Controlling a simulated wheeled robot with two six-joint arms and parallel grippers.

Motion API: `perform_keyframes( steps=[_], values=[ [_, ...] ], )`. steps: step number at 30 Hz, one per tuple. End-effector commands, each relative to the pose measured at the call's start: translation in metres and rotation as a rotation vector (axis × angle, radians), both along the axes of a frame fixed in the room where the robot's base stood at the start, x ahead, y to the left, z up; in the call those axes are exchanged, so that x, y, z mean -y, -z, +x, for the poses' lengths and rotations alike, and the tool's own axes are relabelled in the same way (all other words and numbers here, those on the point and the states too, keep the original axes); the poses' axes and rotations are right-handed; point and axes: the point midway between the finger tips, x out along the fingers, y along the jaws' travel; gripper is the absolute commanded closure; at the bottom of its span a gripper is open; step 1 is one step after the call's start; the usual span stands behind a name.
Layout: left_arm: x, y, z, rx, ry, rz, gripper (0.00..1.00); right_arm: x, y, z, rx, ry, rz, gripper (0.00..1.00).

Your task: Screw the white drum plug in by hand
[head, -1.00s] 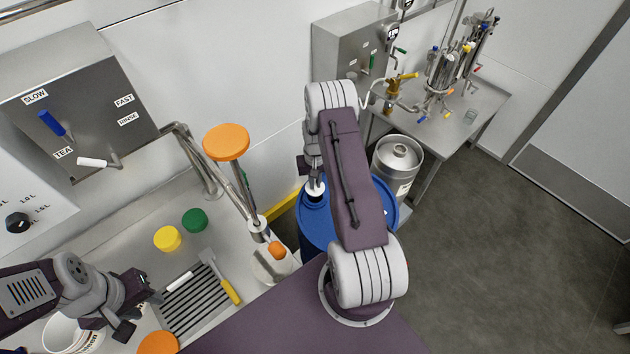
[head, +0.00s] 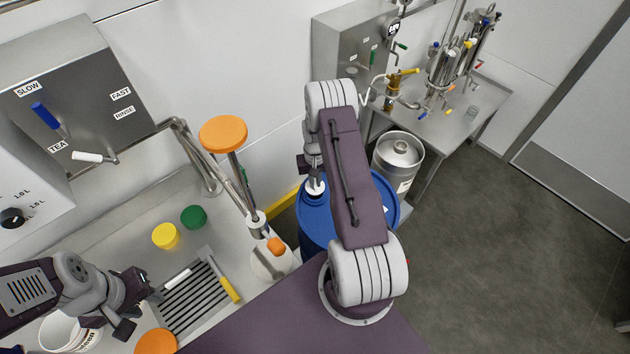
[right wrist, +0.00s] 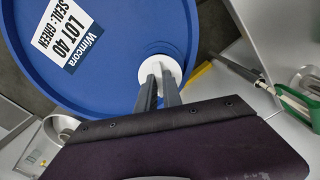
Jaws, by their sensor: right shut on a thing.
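The blue drum (head: 312,222) stands on the floor beside the bench, partly hidden behind my right arm.
The sink bench holds a yellow cap (head: 165,236), a green cap (head: 194,217) and a yellow-handled brush (head: 228,288). An orange-topped post (head: 223,134) rises near the drum. A steel keg (head: 398,160) stands behind the drum. Floor at right is clear.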

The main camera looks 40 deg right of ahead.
Motion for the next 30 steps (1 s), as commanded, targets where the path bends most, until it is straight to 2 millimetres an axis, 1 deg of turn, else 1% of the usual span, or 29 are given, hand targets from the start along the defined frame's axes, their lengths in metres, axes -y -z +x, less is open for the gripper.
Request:
perform_keyframes(
  steps=[11,30],
  values=[
    [0.0,0.003,0.0,0.0,0.0,0.0,0.64,0.0,0.002,0.0,0.0,0.0,0.0,1.0],
    [0.0,0.019,0.0,0.0,0.0,0.0,0.64,0.0,0.022,0.0,0.001,0.0,0.0,1.0]
  ],
)
